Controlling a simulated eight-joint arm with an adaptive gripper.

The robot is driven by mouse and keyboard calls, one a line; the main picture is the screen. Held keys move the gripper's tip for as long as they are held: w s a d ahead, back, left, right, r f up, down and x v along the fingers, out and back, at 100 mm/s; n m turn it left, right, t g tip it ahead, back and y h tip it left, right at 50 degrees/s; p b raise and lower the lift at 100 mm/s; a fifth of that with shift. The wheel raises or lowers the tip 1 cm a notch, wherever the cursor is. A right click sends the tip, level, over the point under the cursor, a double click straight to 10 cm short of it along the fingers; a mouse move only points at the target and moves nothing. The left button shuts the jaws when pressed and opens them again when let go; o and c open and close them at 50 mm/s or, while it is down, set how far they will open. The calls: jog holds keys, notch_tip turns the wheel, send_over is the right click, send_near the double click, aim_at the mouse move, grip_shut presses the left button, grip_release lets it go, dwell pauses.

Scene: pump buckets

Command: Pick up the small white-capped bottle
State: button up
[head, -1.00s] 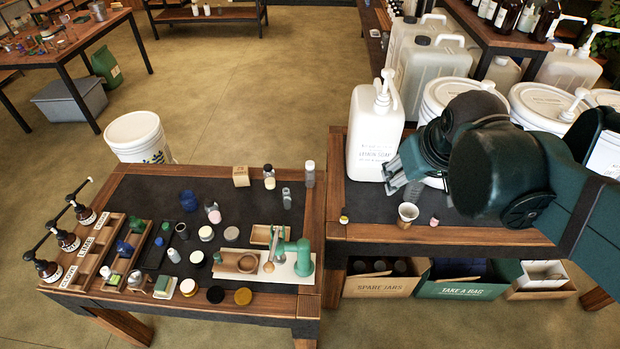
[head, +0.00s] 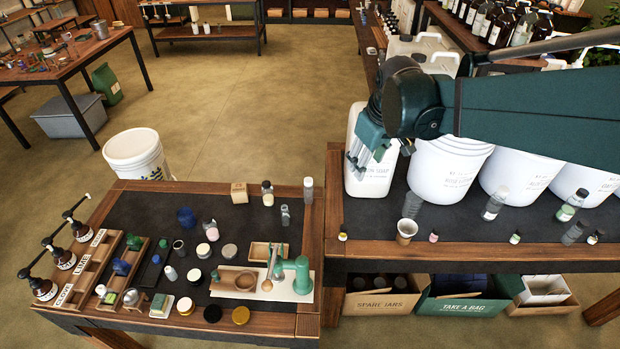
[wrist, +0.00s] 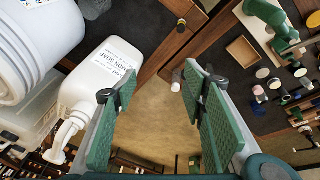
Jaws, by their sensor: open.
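A small bottle with a pale top and greyer body (head: 308,190) stands upright at the right back corner of the left table. In the wrist view a small pale-capped bottle (wrist: 178,76) shows by the table edge, between the finger ends and close to the right finger. I cannot tell which is meant. My gripper (head: 372,152) is open and empty, in front of the large white soap jug. It also shows in the wrist view (wrist: 158,82), with green pads wide apart.
The white soap jug (head: 371,180) and a white bucket (head: 446,172) stand by my gripper. The left table holds many jars and a green press (head: 292,275). Its dark back surface has free room.

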aim_at(308, 180)
jog(key=w+a+f+n+g, duration=0.1)
jog(key=w+a+f+n, duration=0.1)
jog(key=w+a+f, duration=0.3)
jog(key=w+a+f+n+g, duration=0.1)
jog(key=w+a+f+n, duration=0.2)
jog(key=w+a+f, duration=0.3)
jog(key=w+a+f+n+g, duration=0.1)
jog(key=w+a+f, duration=0.5)
jog(key=f, duration=0.7)
jog(key=shift+w+f+n+g+h, duration=0.2)
jog(key=shift+w+n+g+h, duration=0.1)
jog(key=shift+w+n, duration=0.7)
jog(key=shift+w+a+f, duration=0.15)
jog(key=shift+a+f, duration=0.1)
jog(key=shift+f, duration=0.05)
jog(key=shift+f, duration=1.3)
jog(key=shift+b, duration=0.3)
jog(key=shift+d+f+b, duration=0.1)
jog(key=shift+f+b, duration=0.3)
jog(key=shift+f, duration=2.25)
